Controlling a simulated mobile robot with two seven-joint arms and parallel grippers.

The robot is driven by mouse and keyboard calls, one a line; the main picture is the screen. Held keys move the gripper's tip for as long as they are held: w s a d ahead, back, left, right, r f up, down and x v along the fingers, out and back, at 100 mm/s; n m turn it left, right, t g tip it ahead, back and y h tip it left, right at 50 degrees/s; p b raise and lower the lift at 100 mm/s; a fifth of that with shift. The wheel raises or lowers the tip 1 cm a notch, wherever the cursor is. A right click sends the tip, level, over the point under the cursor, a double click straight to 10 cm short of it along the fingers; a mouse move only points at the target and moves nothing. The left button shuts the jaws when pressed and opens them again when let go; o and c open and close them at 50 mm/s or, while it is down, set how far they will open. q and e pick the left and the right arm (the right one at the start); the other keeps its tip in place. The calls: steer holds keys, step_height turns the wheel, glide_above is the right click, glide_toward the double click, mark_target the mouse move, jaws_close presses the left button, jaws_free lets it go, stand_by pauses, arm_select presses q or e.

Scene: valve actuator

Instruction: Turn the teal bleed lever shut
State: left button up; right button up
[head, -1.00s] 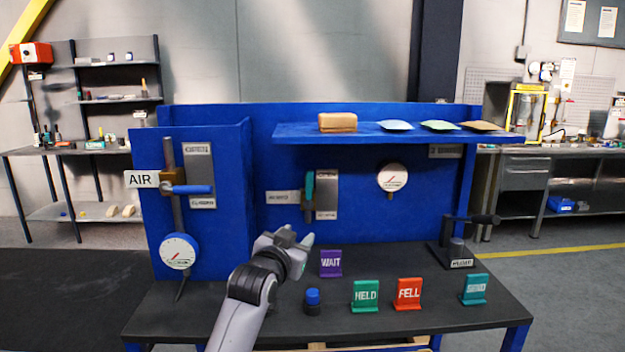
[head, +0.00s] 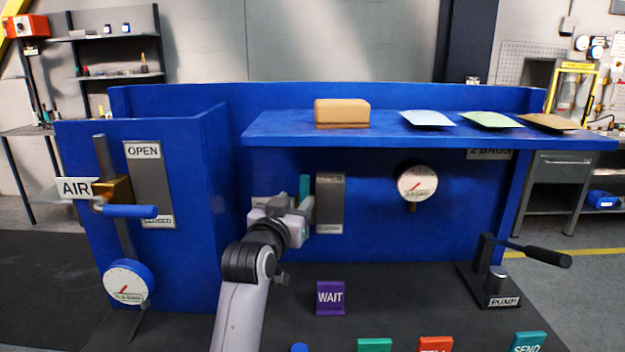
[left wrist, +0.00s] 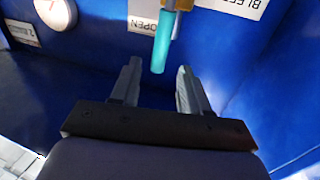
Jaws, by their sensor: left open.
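The teal bleed lever (head: 305,186) stands upright on the blue back panel, beside a grey plate (head: 330,204) with OPEN at its top and CLOSED at its bottom. My left gripper (head: 300,212) is at the lever in the head view and hides its lower part and mount. In the left wrist view the teal lever (left wrist: 162,42) hangs from a brass fitting (left wrist: 178,5), its free end in the gap between the open fingertips of my left gripper (left wrist: 159,67). Contact cannot be told. My right gripper is not in view.
A blue shelf (head: 400,137) with a tan block (head: 342,113) overhangs the panel. A gauge (head: 417,183) is right of the lever. A blue-handled air valve (head: 130,211) is at left, a pump (head: 498,280) at right. A purple WAIT sign (head: 330,297) stands on the bench.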

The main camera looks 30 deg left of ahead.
mark_target(303, 190)
arm_select(q)
steer(key=shift+x, duration=0.95)
steer(key=shift+p+x, duration=0.55)
steer(key=shift+x, duration=2.3)
jaws_close()
